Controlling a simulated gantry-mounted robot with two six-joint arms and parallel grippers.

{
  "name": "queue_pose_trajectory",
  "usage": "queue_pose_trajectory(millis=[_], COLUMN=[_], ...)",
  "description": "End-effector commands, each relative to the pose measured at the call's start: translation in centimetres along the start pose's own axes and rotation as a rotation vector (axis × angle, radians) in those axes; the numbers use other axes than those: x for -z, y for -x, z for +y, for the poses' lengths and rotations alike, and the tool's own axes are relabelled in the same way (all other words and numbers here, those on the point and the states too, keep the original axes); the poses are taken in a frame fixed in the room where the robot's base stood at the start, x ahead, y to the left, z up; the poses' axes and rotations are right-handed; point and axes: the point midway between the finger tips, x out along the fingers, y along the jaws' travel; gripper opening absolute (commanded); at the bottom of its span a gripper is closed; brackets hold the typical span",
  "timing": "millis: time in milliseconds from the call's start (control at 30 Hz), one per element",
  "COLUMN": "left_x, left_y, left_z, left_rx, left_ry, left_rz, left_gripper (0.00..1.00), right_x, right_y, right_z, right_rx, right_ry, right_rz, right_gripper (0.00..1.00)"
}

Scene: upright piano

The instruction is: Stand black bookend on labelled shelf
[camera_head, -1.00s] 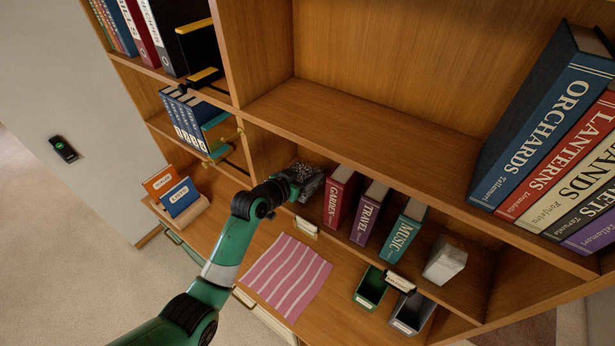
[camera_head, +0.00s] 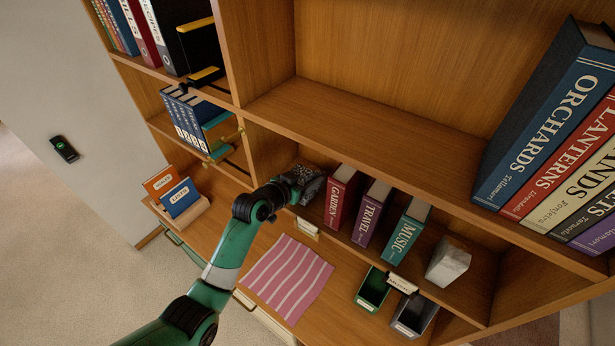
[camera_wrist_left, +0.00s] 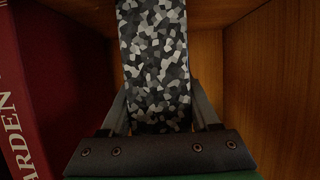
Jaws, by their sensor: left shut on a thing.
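The black bookend, speckled with grey and white patches, is in my left gripper (camera_head: 293,188) at the left end of the lower shelf (camera_head: 455,296). In the left wrist view the bookend (camera_wrist_left: 154,60) stands between the two fingers, which are shut on its sides. The red GARDEN book (camera_wrist_left: 22,110) is to its left there and a wooden side wall (camera_wrist_left: 266,80) to its right, with gaps to both. I cannot tell whether its base touches the shelf. A small white label (camera_head: 307,228) sits on the shelf's front edge below the gripper. My right gripper is out of view.
The red GARDEN (camera_head: 340,198), purple TRAVEL (camera_head: 371,213) and teal MUSIC (camera_head: 405,233) books stand to the right of the bookend. A pale stone block (camera_head: 447,262) stands farther right. A pink striped cloth (camera_head: 287,278) and small bins (camera_head: 373,288) are below.

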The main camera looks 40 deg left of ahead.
Motion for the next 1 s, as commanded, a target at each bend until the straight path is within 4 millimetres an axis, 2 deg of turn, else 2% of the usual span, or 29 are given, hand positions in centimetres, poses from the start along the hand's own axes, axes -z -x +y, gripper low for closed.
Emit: queue_pose_trajectory(millis=[667, 700, 867, 1000], left_x=[-0.9, -0.9, -0.9, -1.0], left_y=[-0.5, -0.4, -0.4, -0.5], left_z=[0.0, 0.0, 0.0, 0.0], left_rx=[0.001, 0.001, 0.0, 0.0], left_ry=[0.0, -0.001, 0.0, 0.0], left_rz=[0.007, 0.007, 0.005, 0.003], left_gripper=[0.0, 0.66, 0.95, 0.97], right_x=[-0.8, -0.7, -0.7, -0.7], right_y=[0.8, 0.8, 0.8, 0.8], right_z=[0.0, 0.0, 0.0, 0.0], right_rx=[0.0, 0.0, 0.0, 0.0], right_ry=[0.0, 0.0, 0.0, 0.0], right_rz=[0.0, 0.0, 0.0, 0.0], right_gripper=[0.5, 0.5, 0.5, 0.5])
